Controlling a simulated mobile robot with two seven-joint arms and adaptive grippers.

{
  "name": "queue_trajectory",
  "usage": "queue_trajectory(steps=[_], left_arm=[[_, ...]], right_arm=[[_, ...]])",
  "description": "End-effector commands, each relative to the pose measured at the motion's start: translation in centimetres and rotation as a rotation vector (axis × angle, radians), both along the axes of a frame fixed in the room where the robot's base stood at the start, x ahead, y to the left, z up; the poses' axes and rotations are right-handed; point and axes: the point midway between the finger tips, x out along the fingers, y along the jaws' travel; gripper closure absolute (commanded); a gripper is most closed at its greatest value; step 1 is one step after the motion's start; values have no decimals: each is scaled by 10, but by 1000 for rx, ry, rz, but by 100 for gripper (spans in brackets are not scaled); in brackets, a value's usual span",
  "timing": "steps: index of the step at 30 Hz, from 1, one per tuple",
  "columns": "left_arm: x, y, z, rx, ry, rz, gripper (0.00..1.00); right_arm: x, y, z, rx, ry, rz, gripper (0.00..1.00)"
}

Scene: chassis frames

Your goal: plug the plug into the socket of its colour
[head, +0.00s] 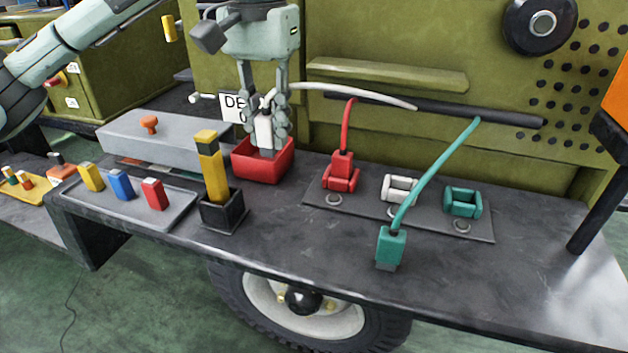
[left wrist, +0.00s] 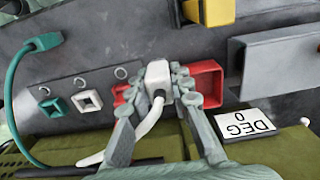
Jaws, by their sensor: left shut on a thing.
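My left gripper (head: 266,120) is shut on a white plug (head: 264,132) with a white cable, held over the red bin (head: 277,169). The plug also shows between the fingers in the left wrist view (left wrist: 157,73). A panel (head: 330,197) carries a red socket (head: 340,181), a white socket (head: 399,188) and a teal socket (head: 463,202). A red plug (head: 342,162) on a red cable stands at the red socket. A teal plug (head: 390,245) on a teal cable is in front of the panel, apart from the teal socket. My right gripper is not in view.
A black holder (head: 222,212) with a yellow block (head: 212,170) stands left of the red bin. A grey tray (head: 178,220) holds yellow, blue and red blocks.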

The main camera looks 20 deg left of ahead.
Motion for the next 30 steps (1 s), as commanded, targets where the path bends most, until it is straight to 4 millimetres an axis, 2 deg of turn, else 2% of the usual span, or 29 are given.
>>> queue_trajectory(steps=[3,6,14,20,30], left_arm=[[-1,0,-25,-1,7,-1,100],[-1,1,-41,1,5,1,100],[-1,0,-65,0,2,0,100],[-1,1,-92,1,5,2,100],[-1,0,-98,-1,1,1,100]], right_arm=[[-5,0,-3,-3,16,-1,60],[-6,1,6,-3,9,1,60],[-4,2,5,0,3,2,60],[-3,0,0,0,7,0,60],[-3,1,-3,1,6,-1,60]])
